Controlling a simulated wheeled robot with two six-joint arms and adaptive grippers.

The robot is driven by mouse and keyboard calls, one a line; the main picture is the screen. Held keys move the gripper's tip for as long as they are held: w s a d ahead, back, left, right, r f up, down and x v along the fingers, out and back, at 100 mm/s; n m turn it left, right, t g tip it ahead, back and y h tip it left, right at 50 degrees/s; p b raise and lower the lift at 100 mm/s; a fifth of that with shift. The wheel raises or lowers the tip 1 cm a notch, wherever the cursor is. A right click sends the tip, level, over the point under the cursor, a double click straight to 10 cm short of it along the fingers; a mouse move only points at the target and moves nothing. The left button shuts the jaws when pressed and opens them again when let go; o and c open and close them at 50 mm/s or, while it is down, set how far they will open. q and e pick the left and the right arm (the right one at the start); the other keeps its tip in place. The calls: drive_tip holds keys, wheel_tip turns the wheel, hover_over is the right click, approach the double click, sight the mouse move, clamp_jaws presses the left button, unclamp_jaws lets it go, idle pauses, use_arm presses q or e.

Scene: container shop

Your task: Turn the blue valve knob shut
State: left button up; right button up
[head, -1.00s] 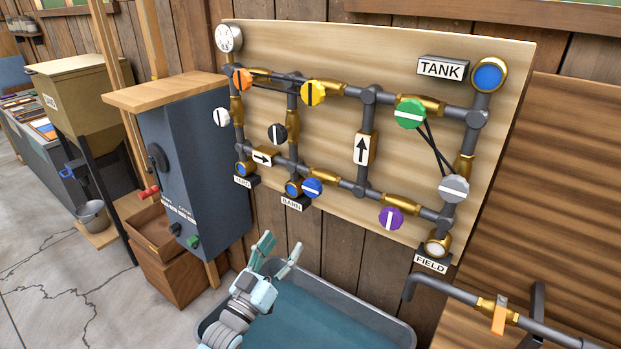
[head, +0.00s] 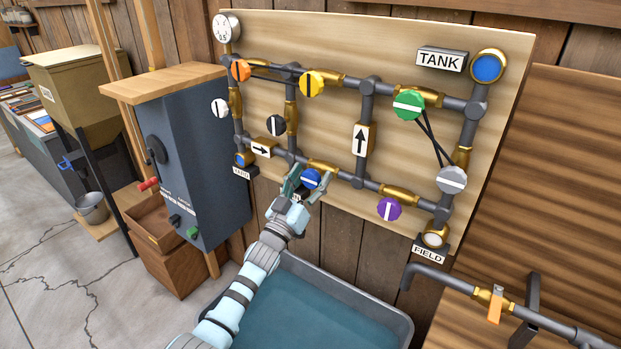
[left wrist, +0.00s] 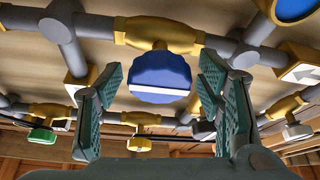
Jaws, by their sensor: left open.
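The blue valve knob (head: 310,179) with a white bar sits on the lower pipe run of the wooden board. In the left wrist view the blue knob (left wrist: 160,78) shows ahead, between the fingers, with its white bar lying across the picture. My left gripper (head: 308,184) is open at the knob, one finger on each side. In the left wrist view the fingers of the left gripper (left wrist: 162,105) stand apart, with a visible gap to the knob on both sides. My right gripper does not show.
Nearby knobs are black (head: 276,125), purple (head: 388,209), yellow (head: 312,84), orange (head: 240,70), green (head: 408,105) and grey (head: 452,180). A water-filled tub (head: 400,325) stands below the board. A grey-blue cabinet (head: 195,150) stands to the left.

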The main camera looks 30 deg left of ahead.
use_arm(q)
drive_tip(key=shift+c, duration=0.6)
drive_tip(key=c, duration=1.1)
drive_tip(key=shift+o, duration=0.2)
